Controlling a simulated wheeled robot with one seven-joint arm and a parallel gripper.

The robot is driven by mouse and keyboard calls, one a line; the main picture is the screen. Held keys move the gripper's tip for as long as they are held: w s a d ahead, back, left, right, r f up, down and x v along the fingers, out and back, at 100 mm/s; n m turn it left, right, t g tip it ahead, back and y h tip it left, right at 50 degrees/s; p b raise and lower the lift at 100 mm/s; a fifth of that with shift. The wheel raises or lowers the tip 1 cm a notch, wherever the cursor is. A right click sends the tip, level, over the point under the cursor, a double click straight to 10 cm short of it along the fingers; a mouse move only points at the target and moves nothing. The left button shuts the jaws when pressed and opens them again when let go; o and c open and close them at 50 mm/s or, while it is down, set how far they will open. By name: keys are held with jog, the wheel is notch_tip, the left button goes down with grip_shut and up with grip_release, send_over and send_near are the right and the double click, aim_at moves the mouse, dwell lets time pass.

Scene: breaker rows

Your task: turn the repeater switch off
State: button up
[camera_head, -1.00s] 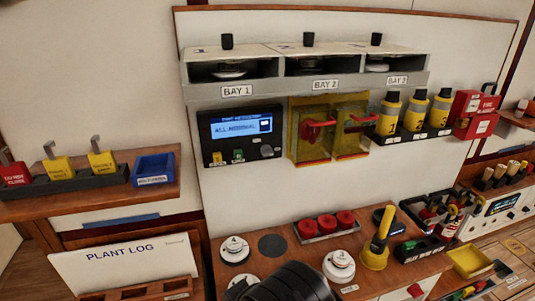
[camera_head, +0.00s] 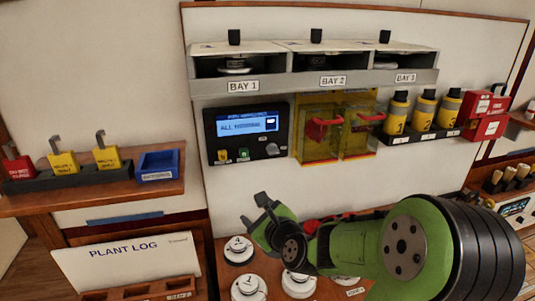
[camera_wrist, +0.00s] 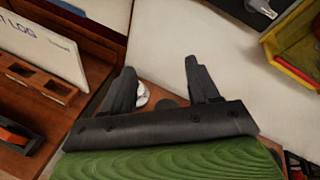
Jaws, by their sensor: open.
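The black panel (camera_head: 212,140) with a lit blue screen reading "ALL NORMAL" is on the white wall board under BAY 1. Yellow and green controls sit at its lower left, and a grey knob or switch (camera_head: 272,149) at its lower right. No legible label says "repeater", so I cannot tell for certain which control that is. My gripper (camera_head: 252,210) is open and empty, below the panel and clear of it. In the wrist view my gripper (camera_wrist: 160,66) has its fingers spread, with nothing between them. A dark panel edge with a grey part (camera_wrist: 262,8) shows at top right there.
Transparent yellow covers over red handles (camera_head: 322,130) stand right of the panel. Yellow canisters (camera_head: 425,108) and a red box (camera_head: 487,118) are farther right. White round discs (camera_head: 238,250) lie on the counter below my gripper. The left shelf holds tagged locks and a blue tray (camera_head: 158,166).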

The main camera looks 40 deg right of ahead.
jog(key=s+d+r+m+t+h, duration=0.2)
jog(key=s+d+r+m+h, duration=0.2)
jog(key=d+r+m, duration=0.35)
jog(key=m+p, duration=0.1)
jog(key=p, duration=0.9)
send_near(274, 152)
jog(key=shift+h, duration=0.3)
jog(key=p+x, duration=0.2)
jog(key=x, duration=0.7)
jog(key=shift+w+d+f, duration=0.1)
jog(key=shift+w, duration=0.2)
jog(key=shift+c, duration=0.3)
jog(key=c, duration=1)
